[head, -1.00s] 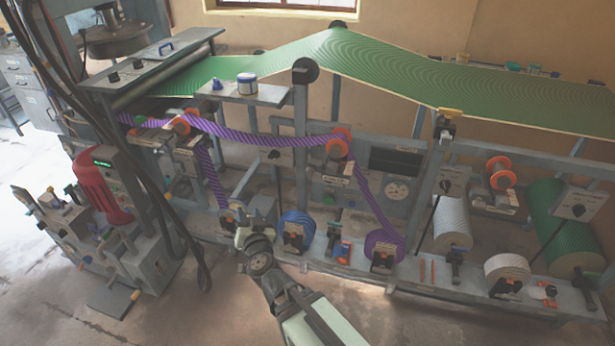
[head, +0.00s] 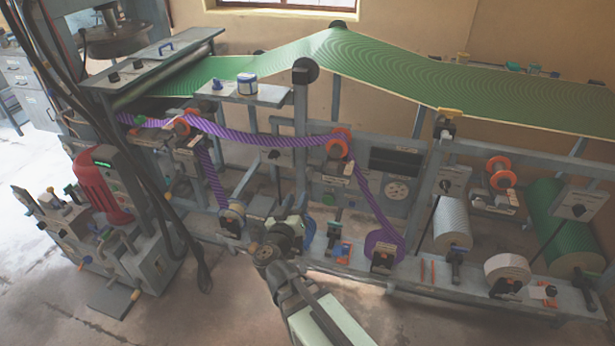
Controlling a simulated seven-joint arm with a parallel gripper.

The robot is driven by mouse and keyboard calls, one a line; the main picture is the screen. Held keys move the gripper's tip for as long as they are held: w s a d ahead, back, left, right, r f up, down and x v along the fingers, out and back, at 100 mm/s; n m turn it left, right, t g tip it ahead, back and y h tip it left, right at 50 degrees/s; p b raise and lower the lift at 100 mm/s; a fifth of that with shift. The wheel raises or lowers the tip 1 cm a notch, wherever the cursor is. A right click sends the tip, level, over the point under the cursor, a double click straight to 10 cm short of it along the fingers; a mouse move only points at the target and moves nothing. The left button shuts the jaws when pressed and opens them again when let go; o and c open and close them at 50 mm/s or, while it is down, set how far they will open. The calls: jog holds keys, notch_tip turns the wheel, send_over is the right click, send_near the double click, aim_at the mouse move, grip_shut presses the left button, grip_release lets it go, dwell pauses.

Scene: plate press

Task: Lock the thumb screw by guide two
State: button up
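Orange-red flanged guides with small labels stand along the frame: one at the left (head: 181,127), one in the middle (head: 338,146) and one at the right (head: 500,171). The labels are too small to read, so I cannot tell which is guide two. No thumb screw can be made out clearly at this size. A purple striped web (head: 255,139) runs over the left and middle guides. My gripper (head: 290,226) is low in front of the bench, before the blue roll (head: 309,230), which it mostly hides. It is below and left of the middle guide; its fingers are not clear.
A purple roll (head: 384,243) is right of my gripper, a small roll (head: 232,216) left of it. Grey upright posts (head: 300,125) flank the web. A wide green sheet (head: 400,75) spans the top. Black cables (head: 130,165) hang at left. The floor in front is clear.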

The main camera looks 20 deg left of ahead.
aim_at(308, 175)
jog(key=w, duration=1.1)
jog(key=shift+w, duration=0.15)
jog(key=shift+c, duration=0.2)
grip_shut()
